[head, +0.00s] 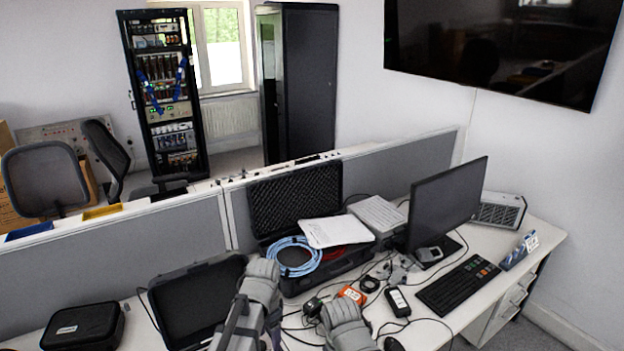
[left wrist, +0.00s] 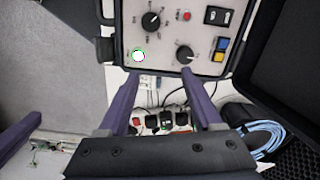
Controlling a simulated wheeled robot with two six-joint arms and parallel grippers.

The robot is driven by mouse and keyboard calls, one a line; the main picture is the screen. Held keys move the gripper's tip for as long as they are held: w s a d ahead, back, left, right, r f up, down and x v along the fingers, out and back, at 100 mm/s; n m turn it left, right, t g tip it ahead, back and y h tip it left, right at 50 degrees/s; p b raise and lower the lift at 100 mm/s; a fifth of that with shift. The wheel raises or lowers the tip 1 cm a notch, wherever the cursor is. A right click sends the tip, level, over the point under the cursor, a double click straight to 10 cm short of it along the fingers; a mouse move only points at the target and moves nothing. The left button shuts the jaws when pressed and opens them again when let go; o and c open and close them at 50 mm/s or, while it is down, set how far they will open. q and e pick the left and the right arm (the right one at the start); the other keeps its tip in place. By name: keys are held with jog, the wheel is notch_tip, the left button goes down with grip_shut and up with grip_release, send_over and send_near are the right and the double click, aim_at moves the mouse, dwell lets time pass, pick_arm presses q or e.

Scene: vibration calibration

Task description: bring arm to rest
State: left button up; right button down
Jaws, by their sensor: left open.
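In the left wrist view, my left gripper (left wrist: 158,76) has two purple fingers set wide apart with nothing between them. Its tips are near the lower edge of a control panel (left wrist: 168,38) in a black case. I cannot tell whether they touch it. The panel has two black knobs (left wrist: 152,20), a red button (left wrist: 187,15), blue and yellow buttons, a black switch and a white light ringed green (left wrist: 138,55). In the head view, my two grey arms come up at the bottom centre. My right gripper cannot be made out.
An open black case lid (head: 200,300) stands left of my arms. A foam-lined case (head: 293,198) with blue cable (head: 296,257) and papers is behind them. A monitor (head: 446,205), keyboard (head: 458,284) and loose cables fill the right. A small black case (head: 84,326) lies left.

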pick_arm(q)
jog(key=s+d+f+n, duration=0.1)
jog(key=s+d+n, duration=0.4)
jog(key=s, duration=0.6)
jog(key=shift+d+y+b, duration=0.4)
jog(key=shift+d, duration=0.8)
pick_arm(e)
jog(key=shift+f, duration=0.55)
